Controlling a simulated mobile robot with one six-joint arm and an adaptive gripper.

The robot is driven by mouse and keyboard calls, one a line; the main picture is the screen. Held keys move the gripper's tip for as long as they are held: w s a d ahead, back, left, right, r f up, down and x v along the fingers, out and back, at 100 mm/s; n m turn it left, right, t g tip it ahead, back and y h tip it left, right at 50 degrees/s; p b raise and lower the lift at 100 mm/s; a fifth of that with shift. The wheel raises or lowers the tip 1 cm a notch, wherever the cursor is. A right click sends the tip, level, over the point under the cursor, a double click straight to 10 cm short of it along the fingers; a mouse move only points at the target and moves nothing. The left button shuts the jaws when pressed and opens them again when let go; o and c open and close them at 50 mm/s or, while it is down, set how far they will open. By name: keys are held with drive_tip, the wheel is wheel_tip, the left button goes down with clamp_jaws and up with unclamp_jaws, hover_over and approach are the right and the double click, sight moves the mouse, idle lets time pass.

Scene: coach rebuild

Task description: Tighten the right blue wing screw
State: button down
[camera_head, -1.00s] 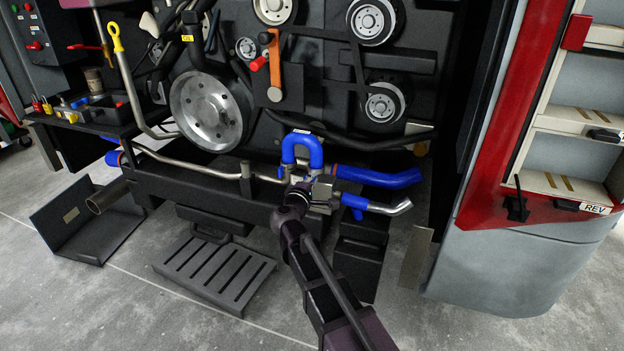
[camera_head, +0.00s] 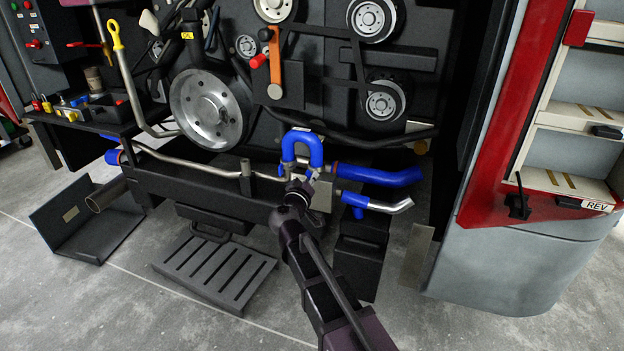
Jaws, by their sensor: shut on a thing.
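My gripper (camera_head: 304,181) reaches up from the bottom of the picture to the foot of a blue U-shaped hose (camera_head: 303,141). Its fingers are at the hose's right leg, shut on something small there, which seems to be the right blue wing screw. The screw itself is hidden behind the fingers and wrist, so its angle and seating cannot be told. A grey metal block (camera_head: 322,193) sits just right of the fingers.
A thick blue hose (camera_head: 380,176) and a metal pipe with a blue sleeve (camera_head: 390,206) run right of the gripper. A steel pipe (camera_head: 200,164) runs left. A large pulley (camera_head: 208,112) is above left. A slatted step (camera_head: 215,272) stands on open floor.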

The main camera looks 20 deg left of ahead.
drive_tip(key=m, duration=0.5)
drive_tip(key=shift+a+f+m, duration=0.1)
drive_tip(key=shift+a+m, duration=0.15)
drive_tip(key=shift+m, duration=0.15)
drive_tip(key=shift+w, duration=0.1)
drive_tip(key=c, duration=0.8)
unclamp_jaws()
drive_tip(key=shift+o, duration=0.2)
drive_tip(key=s, duration=1.2)
drive_tip(key=shift+a, duration=0.4)
